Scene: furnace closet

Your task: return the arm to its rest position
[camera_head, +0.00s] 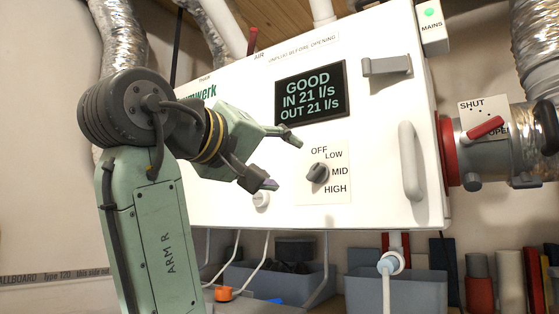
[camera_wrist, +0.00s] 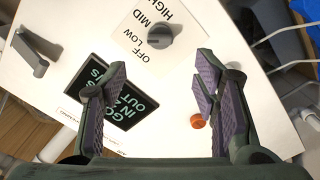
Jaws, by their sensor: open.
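My green arm (camera_head: 155,230), marked ARM R, reaches up from the lower left in the head view and bends right. My gripper (camera_head: 278,160) is open and empty in front of the white unit (camera_head: 390,110). It is left of the grey dial (camera_head: 318,172) and below left of the display (camera_head: 311,92), and seems clear of both. In the wrist view, the two purple-padded fingers (camera_wrist: 162,75) stand wide apart with nothing between the pads. The dial (camera_wrist: 160,37) lies beyond them, and the left finger partly hides the display (camera_wrist: 108,103).
The display reads GOOD, IN 21 l/s, OUT 21 l/s. A grey vertical handle (camera_head: 410,160) and a latch (camera_head: 387,66) stick out from the unit. A red valve lever (camera_head: 485,127) is at right. Pale wall shows at left.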

